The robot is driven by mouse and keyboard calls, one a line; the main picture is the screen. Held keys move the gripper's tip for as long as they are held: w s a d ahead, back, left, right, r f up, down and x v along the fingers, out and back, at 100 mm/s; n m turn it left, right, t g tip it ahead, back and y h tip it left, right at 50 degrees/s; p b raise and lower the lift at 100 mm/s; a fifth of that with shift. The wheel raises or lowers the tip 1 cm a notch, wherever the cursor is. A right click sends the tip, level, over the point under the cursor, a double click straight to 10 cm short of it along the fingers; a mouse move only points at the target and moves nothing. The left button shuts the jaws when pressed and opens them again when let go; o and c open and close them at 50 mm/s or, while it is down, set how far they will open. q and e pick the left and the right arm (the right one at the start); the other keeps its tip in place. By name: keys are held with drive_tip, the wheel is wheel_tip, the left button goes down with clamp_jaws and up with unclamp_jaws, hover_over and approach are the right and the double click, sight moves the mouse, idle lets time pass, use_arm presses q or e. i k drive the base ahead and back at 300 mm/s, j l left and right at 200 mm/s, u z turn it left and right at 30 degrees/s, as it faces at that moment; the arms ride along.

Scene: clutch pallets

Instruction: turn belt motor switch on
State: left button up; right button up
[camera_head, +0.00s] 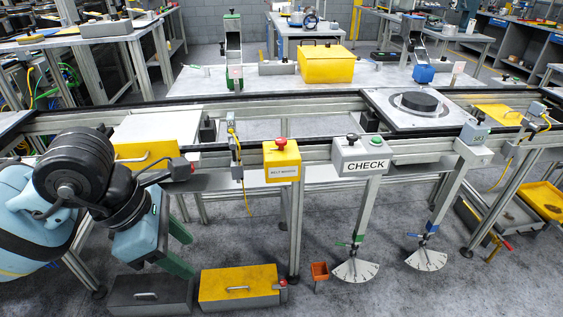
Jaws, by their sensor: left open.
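The belt motor switch is a yellow box (282,172) with a red knob (281,144) on top and a white label on its front. It is mounted on the near rail of the conveyor, at the middle of the head view. Its on or off state cannot be told. My left gripper (188,256) is at the lower left, below the rail and to the left of the switch. Its greenish fingers point down and right, apart and empty, and do not touch the switch. My right gripper is not in view.
A grey CHECK box (361,161) with a black knob and green button sits right of the switch. A sensor bracket (236,152) stands on the rail to its left. A yellow-lidded box (238,285) and a dark box (150,293) lie below my gripper. The air before the switch is clear.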

sight(280, 142)
drive_tip(key=i+z, duration=0.3)
drive_tip(key=i, duration=0.2)
drive_tip(key=i+j+z, duration=0.1)
drive_tip(key=i+z, duration=0.15)
drive_tip(key=i, duration=0.2)
drive_tip(key=i+j+z, duration=0.3)
drive_tip(key=i, duration=0.15)
drive_tip(key=l, duration=0.1)
